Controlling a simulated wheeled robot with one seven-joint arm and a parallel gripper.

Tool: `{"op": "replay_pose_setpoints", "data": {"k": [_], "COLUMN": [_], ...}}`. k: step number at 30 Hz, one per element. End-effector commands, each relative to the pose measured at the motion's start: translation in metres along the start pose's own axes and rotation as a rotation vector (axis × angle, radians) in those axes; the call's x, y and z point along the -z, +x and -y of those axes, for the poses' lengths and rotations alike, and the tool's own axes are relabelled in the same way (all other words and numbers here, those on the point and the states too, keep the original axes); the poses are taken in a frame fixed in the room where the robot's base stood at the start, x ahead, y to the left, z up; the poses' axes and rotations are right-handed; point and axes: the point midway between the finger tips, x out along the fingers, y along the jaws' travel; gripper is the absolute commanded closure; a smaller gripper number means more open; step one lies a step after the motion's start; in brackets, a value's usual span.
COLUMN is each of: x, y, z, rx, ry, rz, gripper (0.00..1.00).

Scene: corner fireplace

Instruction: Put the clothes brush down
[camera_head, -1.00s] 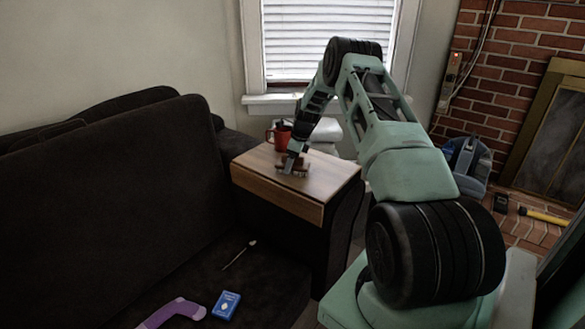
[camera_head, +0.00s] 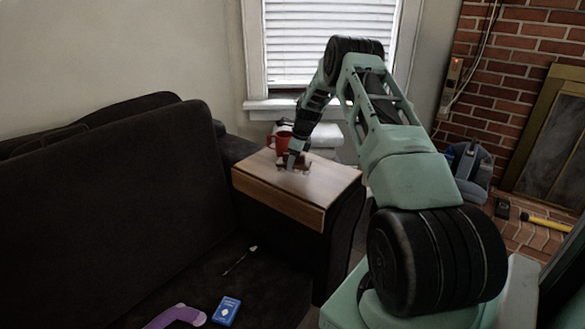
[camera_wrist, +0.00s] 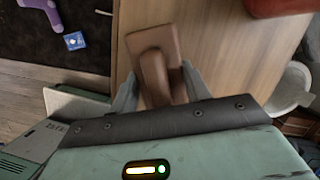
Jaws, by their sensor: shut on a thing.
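The clothes brush (camera_wrist: 153,60) is a brown wooden block with a raised handle. In the wrist view it sits between the two fingers of my gripper (camera_wrist: 160,88), which is shut on it. In the head view my gripper (camera_head: 291,163) reaches down to the wooden tray top (camera_head: 330,180) on the sofa arm. There the brush (camera_head: 305,161) shows only as a small brown shape, partly hidden by the gripper. It is at or just above the wood; I cannot tell whether it touches.
A red mug (camera_head: 279,141) stands behind the gripper on the wood. The front and right of the wooden top are bare. A blue card box (camera_head: 226,310), a purple object (camera_head: 178,316) and a thin stick (camera_head: 240,261) lie on the sofa seat.

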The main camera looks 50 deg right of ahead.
Motion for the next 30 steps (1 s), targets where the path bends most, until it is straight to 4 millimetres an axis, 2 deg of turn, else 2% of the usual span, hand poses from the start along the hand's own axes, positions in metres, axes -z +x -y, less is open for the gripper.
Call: {"op": "replay_pose_setpoints", "data": {"k": [1,4,8,11,14,21,24,30], "x": [-0.004,-0.009,-0.015,-0.012,0.006,0.083,0.109,0.133], "y": [-0.013,-0.033,-0.052,-0.063,-0.074,-0.097,-0.105,-0.106], "z": [0.001,0.001,0.0,0.003,0.014,0.049,0.059,0.066], "rx": [0.003,0.004,0.002,0.005,0.017,0.069,0.088,0.105], "ry": [-0.002,-0.002,-0.001,0.012,0.063,0.259,0.323,0.38], "rz": [0.001,0.0,0.001,-0.001,-0.002,-0.002,-0.001,0.0], "gripper": [0.82,0.82,0.82,0.82,0.82,0.82,0.82,0.82]}}
